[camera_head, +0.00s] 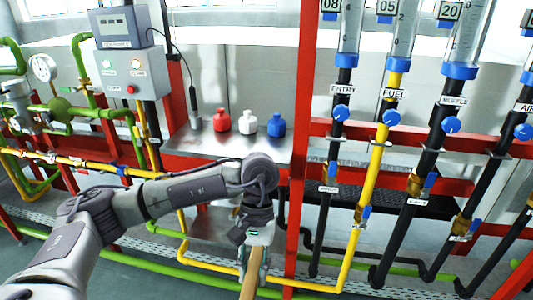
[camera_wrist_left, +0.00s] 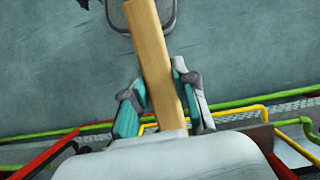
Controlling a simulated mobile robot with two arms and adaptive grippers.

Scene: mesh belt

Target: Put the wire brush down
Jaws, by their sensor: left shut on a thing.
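The wire brush shows as a long pale wooden handle (camera_head: 251,282) at the bottom of the head view. The handle also runs up through the middle of the left wrist view (camera_wrist_left: 152,45). My left gripper (camera_head: 255,254) is shut around the handle, with a teal-padded finger on each side of it in the left wrist view (camera_wrist_left: 161,95). The handle hangs down from the gripper in front of the pipe rack. The bristles cannot be made out in either view. My right gripper is in neither view.
A metal shelf (camera_head: 186,142) behind my left arm holds a red bottle (camera_head: 221,121), a white bottle (camera_head: 247,123) and a blue bottle (camera_head: 276,125). A red post (camera_head: 306,80) stands right of it, then labelled pipes. Green and yellow pipes (camera_head: 205,262) run low near the floor.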

